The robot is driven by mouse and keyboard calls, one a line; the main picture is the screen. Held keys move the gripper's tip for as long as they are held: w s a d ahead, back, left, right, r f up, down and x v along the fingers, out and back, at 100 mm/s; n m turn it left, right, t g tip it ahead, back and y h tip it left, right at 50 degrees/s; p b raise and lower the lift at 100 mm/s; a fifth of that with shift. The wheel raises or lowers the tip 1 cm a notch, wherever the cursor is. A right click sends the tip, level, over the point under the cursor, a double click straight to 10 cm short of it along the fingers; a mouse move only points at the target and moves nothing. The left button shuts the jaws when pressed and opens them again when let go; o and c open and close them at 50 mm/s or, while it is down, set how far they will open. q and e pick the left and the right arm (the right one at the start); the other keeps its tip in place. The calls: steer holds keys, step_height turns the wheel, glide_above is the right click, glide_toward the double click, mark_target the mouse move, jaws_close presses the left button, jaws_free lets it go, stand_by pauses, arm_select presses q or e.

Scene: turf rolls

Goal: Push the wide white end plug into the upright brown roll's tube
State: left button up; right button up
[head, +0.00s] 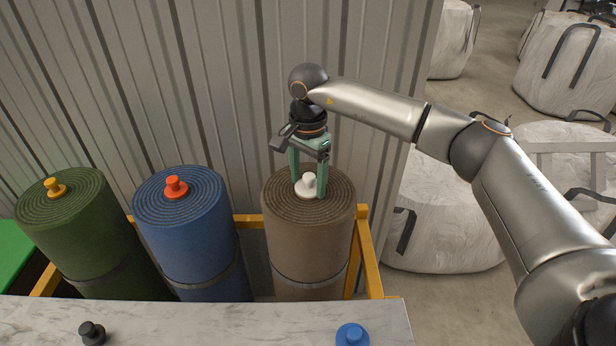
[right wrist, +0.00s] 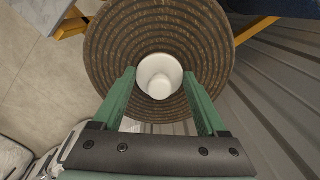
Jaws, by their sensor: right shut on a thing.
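The brown roll (head: 290,235) stands upright, its spiral top facing up; the same top fills the middle of the right wrist view (right wrist: 112,50). The white end plug (head: 307,188), a wide flange with a knob, is at the centre of that top and hides the tube opening. It also shows in the right wrist view (right wrist: 160,80). My right gripper (head: 308,188) points down from above, its green fingers on either side of the plug and shut on it. I cannot tell how deep the plug sits. My left gripper is not in view.
A blue roll (head: 190,225) with an orange plug (head: 176,188) and a green roll (head: 75,235) with a yellow plug (head: 55,187) stand to the left. A yellow frame (head: 366,250) surrounds the rolls. A blue plug (head: 352,335) and a black plug (head: 91,333) lie on the pale counter (head: 220,325). Corrugated wall (head: 220,90) behind.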

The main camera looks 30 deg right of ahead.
mark_target(309, 177)
steer(key=o, duration=1.3)
step_height(309, 177, up, 12)
steer(key=shift+r, duration=0.25)
steer(key=shift+s+f, duration=0.1)
